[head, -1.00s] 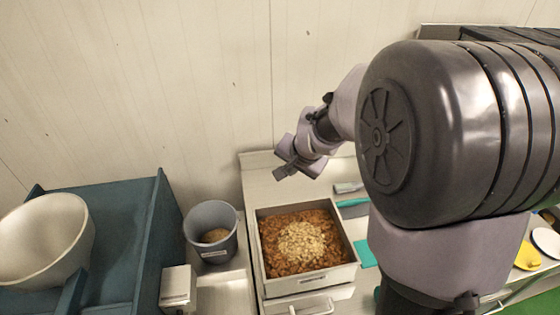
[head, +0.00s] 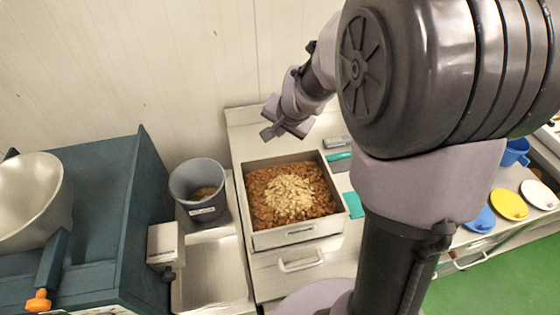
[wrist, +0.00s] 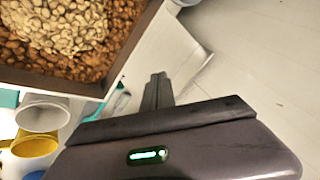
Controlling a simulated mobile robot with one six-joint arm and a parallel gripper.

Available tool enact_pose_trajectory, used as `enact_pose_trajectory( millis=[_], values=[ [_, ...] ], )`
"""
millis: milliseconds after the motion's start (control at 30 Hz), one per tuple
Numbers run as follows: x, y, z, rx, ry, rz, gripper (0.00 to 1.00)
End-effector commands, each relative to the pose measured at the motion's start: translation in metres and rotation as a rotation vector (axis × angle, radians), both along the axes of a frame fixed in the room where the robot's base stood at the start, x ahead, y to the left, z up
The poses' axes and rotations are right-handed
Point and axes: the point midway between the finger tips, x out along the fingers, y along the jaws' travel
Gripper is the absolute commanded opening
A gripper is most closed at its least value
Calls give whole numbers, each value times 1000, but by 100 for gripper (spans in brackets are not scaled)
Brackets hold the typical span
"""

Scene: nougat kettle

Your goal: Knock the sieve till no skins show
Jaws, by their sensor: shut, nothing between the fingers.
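The sieve (head: 270,240) appears to be the square box-like frame on the pale counter in the head view. Brown skins or nuts (head: 262,208) cover its bed, with a heap of pale nuts (head: 290,190) in the middle. In the wrist view its dark frame (wrist: 50,82) shows at upper left, with brown and pale pieces inside. My gripper (head: 269,132) is above and behind the sieve's back edge, apart from it. Its fingers (wrist: 157,90) are shut and empty, pointing past the frame. Any mesh under the pieces is hidden.
A grey bucket (head: 186,208) with brown matter inside stands left of the sieve. Further left is a pale bowl-shaped kettle (head: 38,215) in a blue-green housing (head: 110,205). A drawer handle (head: 300,264) projects in front. Coloured lids (head: 508,204) lie at right. The wall rises behind.

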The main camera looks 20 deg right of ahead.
Motion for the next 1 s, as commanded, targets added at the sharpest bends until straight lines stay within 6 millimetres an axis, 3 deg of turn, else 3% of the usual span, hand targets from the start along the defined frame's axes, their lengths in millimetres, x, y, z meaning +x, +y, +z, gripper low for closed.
enact_pose_trajectory(
  millis=[100,300,1000],
  values=[
    [-4,1,-24,-1,0,1,0],
    [-9,2,-44,-1,-1,0,0],
    [-10,2,-43,-1,0,1,0]
  ],
)
